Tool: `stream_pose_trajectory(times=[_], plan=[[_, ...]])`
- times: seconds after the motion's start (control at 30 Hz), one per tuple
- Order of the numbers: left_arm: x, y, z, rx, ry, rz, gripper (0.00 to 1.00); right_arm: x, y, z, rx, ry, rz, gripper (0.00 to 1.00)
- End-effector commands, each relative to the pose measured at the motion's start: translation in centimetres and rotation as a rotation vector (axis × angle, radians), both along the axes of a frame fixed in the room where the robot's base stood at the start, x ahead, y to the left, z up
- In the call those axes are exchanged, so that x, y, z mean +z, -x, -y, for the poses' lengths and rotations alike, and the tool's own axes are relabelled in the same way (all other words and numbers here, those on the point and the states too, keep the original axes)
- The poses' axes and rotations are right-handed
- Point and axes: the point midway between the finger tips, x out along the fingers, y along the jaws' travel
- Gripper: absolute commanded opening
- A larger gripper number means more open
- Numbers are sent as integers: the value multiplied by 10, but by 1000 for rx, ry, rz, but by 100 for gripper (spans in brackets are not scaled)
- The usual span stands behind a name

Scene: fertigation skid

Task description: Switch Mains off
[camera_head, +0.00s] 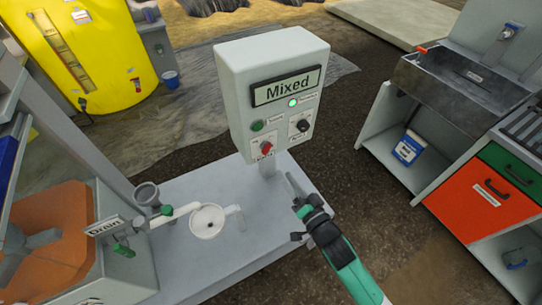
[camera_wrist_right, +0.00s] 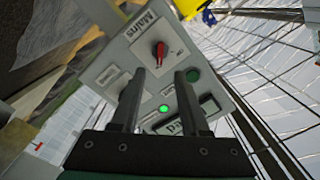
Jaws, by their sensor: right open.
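The grey control box (camera_head: 262,75) stands on a post at the grey bench. Its display (camera_head: 287,87) reads "Mixed". The red Mains knob (camera_head: 266,147) is at the lower left of the panel; it also shows in the right wrist view (camera_wrist_right: 159,52), its handle roughly in line with the picture's vertical. I cannot tell its on or off position from the label. My right gripper (camera_head: 296,211) is open and empty, below and to the right of the panel. In the right wrist view its fingertips (camera_wrist_right: 161,74) appear just below the knob, apart from it. My left gripper is not in view.
A green button (camera_head: 257,126), a lit green lamp (camera_head: 292,102) and a black knob (camera_head: 303,125) share the panel. A white round lid (camera_head: 208,221) and a drain valve (camera_head: 122,249) are left on the bench. A sink unit (camera_head: 462,82) stands right.

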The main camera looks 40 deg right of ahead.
Motion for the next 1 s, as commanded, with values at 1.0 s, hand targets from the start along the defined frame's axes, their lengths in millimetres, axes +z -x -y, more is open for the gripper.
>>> stream_pose_trajectory(times=[1.0], plan=[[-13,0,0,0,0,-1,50,1,-95,27,0,1,1,9]])
